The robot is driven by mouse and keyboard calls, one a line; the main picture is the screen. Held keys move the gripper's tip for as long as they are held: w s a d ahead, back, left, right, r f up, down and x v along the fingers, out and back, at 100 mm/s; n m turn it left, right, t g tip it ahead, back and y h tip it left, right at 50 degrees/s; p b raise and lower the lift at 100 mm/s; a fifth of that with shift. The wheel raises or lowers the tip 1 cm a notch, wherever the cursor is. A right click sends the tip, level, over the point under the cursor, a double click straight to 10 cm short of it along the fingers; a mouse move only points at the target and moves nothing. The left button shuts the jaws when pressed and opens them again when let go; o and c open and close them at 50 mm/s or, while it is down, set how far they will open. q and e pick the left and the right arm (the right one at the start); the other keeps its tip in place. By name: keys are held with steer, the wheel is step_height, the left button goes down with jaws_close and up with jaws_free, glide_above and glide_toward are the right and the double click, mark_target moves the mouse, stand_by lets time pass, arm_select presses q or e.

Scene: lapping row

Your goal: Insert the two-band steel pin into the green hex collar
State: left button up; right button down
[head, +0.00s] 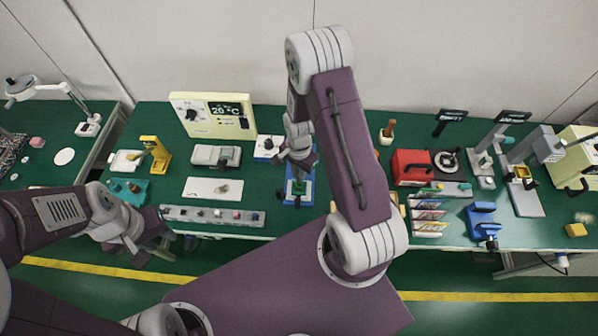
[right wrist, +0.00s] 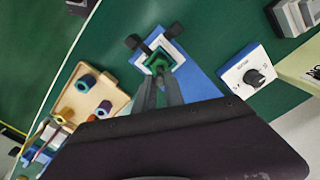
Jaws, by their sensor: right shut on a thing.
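The green hex collar (right wrist: 158,61) sits in a white-topped holder on a blue fixture (right wrist: 197,85) with black knobs; the fixture also shows in the head view (head: 290,199). My right gripper (right wrist: 158,78) is over the collar, its fingertips close together at the collar's opening. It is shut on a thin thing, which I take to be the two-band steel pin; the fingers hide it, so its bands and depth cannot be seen. My left gripper (head: 158,243) hangs near the front edge of the bench at the left, well apart from the collar; its jaw opening is unclear.
A wooden tray (right wrist: 112,92) with coloured collars lies beside the fixture. A white dial box (right wrist: 249,71) stands on its other side. A grey strip (head: 240,217) with several small parts lies along the bench's front edge. A red box (head: 411,167) stands to the right.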

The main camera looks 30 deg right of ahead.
steer(key=shift+f+b, duration=0.95)
steer(key=shift+f, duration=0.5)
steer(key=c, duration=1.3)
jaws_free()
steer(key=shift+c, duration=0.2)
step_height(320, 180, up, 9)
steer(key=shift+f, duration=0.1)
